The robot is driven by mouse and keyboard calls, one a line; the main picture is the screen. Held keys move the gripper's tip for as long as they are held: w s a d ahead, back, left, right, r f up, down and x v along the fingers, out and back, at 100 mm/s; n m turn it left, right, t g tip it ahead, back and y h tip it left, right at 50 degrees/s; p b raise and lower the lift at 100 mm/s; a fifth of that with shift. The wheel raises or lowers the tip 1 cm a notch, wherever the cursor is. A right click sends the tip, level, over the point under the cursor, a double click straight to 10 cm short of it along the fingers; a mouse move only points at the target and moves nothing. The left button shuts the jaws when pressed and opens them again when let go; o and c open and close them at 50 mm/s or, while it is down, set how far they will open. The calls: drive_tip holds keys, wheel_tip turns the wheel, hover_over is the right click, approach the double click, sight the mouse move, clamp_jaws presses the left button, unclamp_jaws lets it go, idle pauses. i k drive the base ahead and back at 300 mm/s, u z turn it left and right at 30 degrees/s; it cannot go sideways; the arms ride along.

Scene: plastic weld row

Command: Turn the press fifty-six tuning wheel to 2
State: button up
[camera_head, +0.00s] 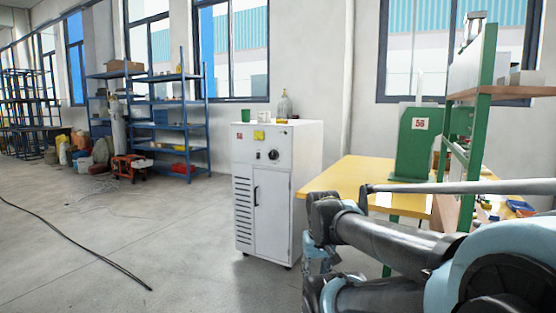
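A white cabinet (300,175) stands upright on the floor at the picture's middle. Its upper front panel carries a round black knob (273,155), which looks like the tuning wheel; its setting is too small to read. A small red mark and a yellow label are above it. A green press frame (412,160) with a white plate reading 56 stands on the yellow table to the right. My folded arm fills the lower right, in front of the table and right of the cabinet. My gripper cannot be made out.
The yellow table (345,178) is close to the cabinet's right side. A bottle (284,107) and a green cup (245,115) stand on the cabinet. A black cable (80,245) lies on the floor at left. Blue shelves (165,78) stand behind. Floor left of the cabinet is mostly clear.

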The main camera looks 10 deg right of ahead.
sight(273, 155)
drive_tip(key=u, duration=0.05)
drive_tip(key=i, duration=1.6)
